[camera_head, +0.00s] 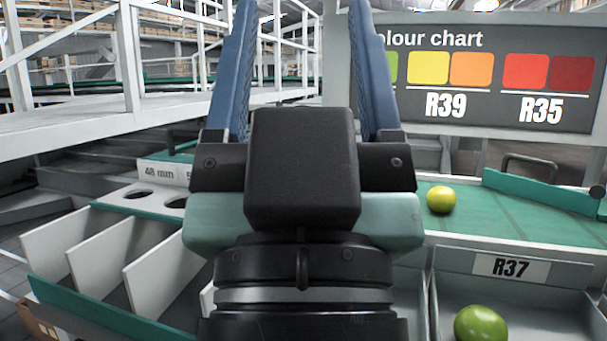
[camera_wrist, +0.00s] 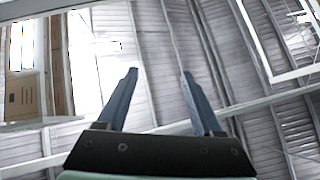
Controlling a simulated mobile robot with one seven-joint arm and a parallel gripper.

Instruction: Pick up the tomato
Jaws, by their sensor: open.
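A yellow-green tomato (camera_head: 441,199) sits on the green sorting surface (camera_head: 465,222), right of my gripper in the head view. A second, greener tomato (camera_head: 480,326) lies in the grey bin (camera_head: 550,322) labelled R37, at the lower right. My gripper (camera_head: 305,20) points upward in the middle of the head view, its two blue fingers spread apart with nothing between them. In the wrist view the open fingers (camera_wrist: 158,75) point towards the roof, and no tomato shows there. My gripper and wrist hide the middle of the bench.
A colour chart board (camera_head: 480,115) stands behind the bench at the right. White dividers (camera_head: 165,275) and a sizing plate with round holes (camera_head: 150,197) are at the left. A green guide rail (camera_head: 540,190) edges the sorting surface. White railings (camera_head: 130,60) stand behind at the left.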

